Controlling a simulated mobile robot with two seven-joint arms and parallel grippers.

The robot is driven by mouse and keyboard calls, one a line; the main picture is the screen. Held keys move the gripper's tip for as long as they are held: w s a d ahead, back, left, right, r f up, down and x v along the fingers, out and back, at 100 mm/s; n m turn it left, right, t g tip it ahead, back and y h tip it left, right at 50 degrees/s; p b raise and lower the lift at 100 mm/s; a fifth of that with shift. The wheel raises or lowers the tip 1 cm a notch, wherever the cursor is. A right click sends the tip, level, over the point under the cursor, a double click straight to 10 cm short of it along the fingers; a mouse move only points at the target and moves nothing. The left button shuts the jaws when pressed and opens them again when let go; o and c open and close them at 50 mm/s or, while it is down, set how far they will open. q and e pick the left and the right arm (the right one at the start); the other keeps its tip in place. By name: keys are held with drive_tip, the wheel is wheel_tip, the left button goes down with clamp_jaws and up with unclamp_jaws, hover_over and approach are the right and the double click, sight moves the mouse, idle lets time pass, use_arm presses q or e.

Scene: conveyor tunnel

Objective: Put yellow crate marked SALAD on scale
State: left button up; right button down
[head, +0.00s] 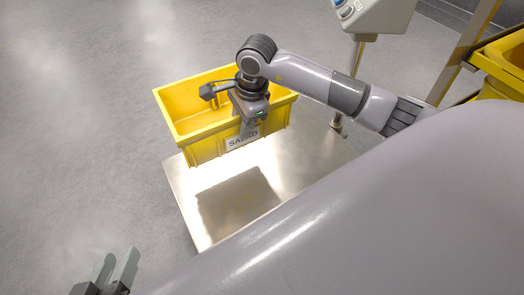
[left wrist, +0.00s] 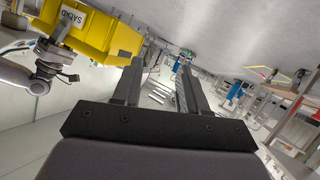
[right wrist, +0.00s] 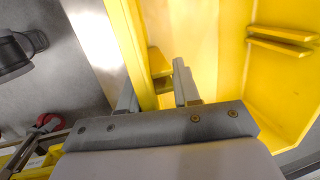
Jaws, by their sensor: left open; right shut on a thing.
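The yellow crate (head: 190,108) with a white SALAD label (head: 242,139) hangs at the far left edge of the scale's metal platform (head: 300,160). Its shadow falls on the platform, so it appears raised above it. My right gripper (head: 246,125) is shut on the crate's near wall, by the label. In the right wrist view the fingers (right wrist: 160,88) straddle the yellow wall. The crate also shows upside down in the left wrist view (left wrist: 100,35). My left gripper (head: 116,268) is open and empty, low at the left, away from the crate.
The scale's display box (head: 372,14) stands on a post behind the platform, near my right arm. Another yellow crate (head: 505,62) sits on a rack at the right edge. The grey floor at the left is clear.

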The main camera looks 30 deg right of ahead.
sight(244, 143)
drive_tip(key=x, duration=0.2)
drive_tip(key=b+x, duration=0.1)
drive_tip(key=x, duration=0.1)
drive_tip(key=s+b+x, duration=0.1)
drive_tip(key=x, duration=0.1)
drive_tip(key=shift+s+d+f, duration=0.1)
drive_tip(key=shift+d+f, duration=0.15)
drive_tip(key=shift+f, duration=0.05)
drive_tip(key=b+x, duration=0.1)
drive_tip(key=x, duration=0.3)
drive_tip(key=s+d+b+x, duration=0.1)
drive_tip(key=b+x, duration=0.1)
drive_tip(key=x, duration=0.2)
drive_tip(key=s+b+x, duration=0.1)
drive_tip(key=x, duration=0.3)
drive_tip(key=shift+s+d+f+b, duration=0.1)
drive_tip(key=shift+d+f+b, duration=0.05)
drive_tip(key=shift+f+b, duration=0.3)
drive_tip(key=shift+f, duration=0.25)
use_arm(q)
drive_tip(key=shift+s+a+f+m+t, duration=0.15)
drive_tip(key=shift+a+m+t, duration=0.2)
drive_tip(key=shift+a+t, duration=0.2)
drive_tip(key=shift+s+a+f+m+t, duration=0.1)
drive_tip(key=shift+a+m+t, duration=0.25)
drive_tip(key=shift+a+t, duration=0.15)
use_arm(e)
drive_tip(key=shift+r, duration=0.1)
